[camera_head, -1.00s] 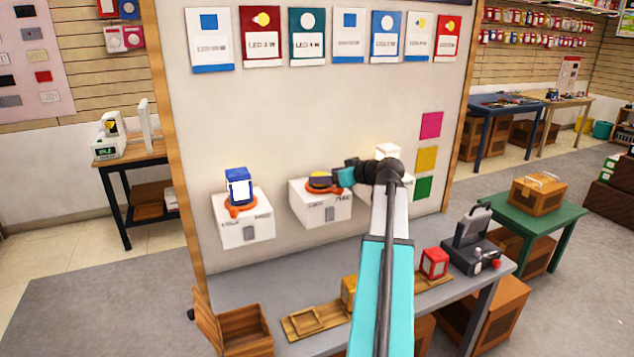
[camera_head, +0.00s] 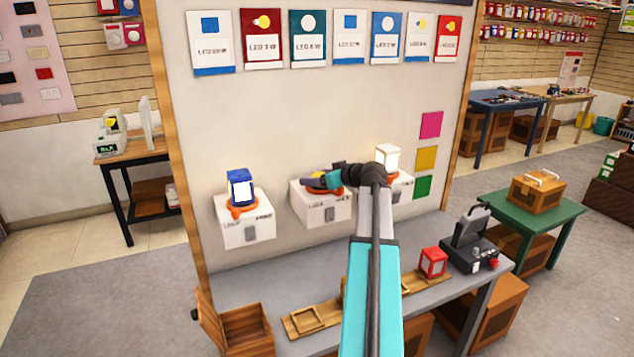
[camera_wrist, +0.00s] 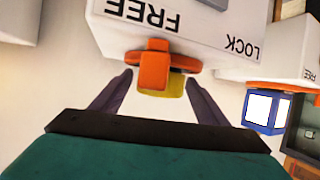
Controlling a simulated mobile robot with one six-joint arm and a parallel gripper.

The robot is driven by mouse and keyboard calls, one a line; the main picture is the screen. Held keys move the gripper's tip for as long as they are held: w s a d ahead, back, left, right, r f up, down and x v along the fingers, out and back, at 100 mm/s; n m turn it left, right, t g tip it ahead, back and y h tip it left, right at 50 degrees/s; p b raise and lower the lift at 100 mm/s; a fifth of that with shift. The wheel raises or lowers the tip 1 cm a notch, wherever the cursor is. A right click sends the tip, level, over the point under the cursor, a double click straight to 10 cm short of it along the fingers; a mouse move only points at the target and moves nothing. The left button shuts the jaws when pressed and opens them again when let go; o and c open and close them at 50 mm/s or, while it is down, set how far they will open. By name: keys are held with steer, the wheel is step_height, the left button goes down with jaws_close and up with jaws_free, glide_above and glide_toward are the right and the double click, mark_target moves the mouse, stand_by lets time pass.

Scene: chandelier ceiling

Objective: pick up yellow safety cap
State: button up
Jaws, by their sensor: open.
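The yellow safety cap (camera_wrist: 176,83) shows in the wrist view, partly hidden behind an orange lever (camera_wrist: 153,70) on a white box marked FREE and LOCK (camera_wrist: 195,25). In the head view, a small yellow patch (camera_head: 312,175) shows on the middle white box (camera_head: 318,208), mostly covered by my gripper (camera_head: 322,182). In the wrist view my gripper (camera_wrist: 158,80) is open, with one dark finger on each side of the orange lever and the yellow cap. Whether the fingers touch either one is hard to tell.
A blue-framed lamp block (camera_head: 240,188) stands on the left white box (camera_head: 246,225). A white lamp block (camera_head: 388,156) stands on the right box, behind my arm. Below is a grey bench (camera_head: 270,287) with wooden trays, a red block (camera_head: 433,263) and a dark device (camera_head: 470,245).

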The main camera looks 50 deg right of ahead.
mark_target(318, 174)
steer(key=shift+c, duration=0.4)
steer(key=c, duration=1)
steer(key=shift+c, duration=0.2)
steer(key=shift+r, duration=0.15)
steer(key=shift+r+b, duration=0.85)
steer(key=shift+r, duration=0.6)
steer(key=s+a+r+b, duration=0.1)
steer(key=s+a+b, duration=0.1)
steer(key=s, duration=0.5)
steer(key=s+a+b, duration=0.2)
steer(key=s, duration=0.6)
steer(key=shift+s+a+r, duration=0.15)
steer(key=shift+a+r, duration=0.25)
